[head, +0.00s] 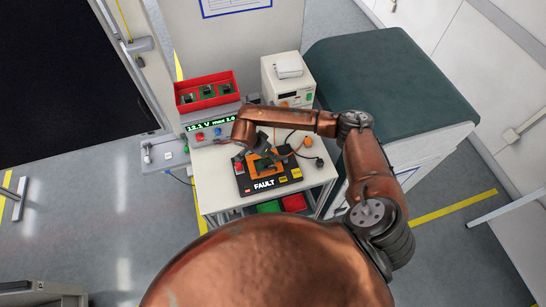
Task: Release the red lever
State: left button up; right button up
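A black panel (253,188) marked FAULT lies on the white trolley top (212,180). It has an orange frame (259,170) in its middle and yellow labels at its right. A small red part (239,167) shows at the panel's left side; whether it is the red lever I cannot tell. My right arm comes in from the right, and its dark gripper (259,154) is over the panel's back part, close to the orange frame. The gripper covers part of the panel, and its fingers are too small and dark to read. My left gripper is not in view.
Behind the panel are a power supply (212,128) reading 12.1 V, a red bin (207,79) and a cream device (287,76). Orange plugs and dark cables lie right of the panel. A green-topped cabinet (400,75) stands at the right. Open floor lies left.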

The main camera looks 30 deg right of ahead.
jog(key=shift+p+x, duration=0.65)
jog(key=shift+x, duration=2)
jog(key=shift+a, duration=0.1)
jog(key=shift+c, duration=0.6)
grip_shut()
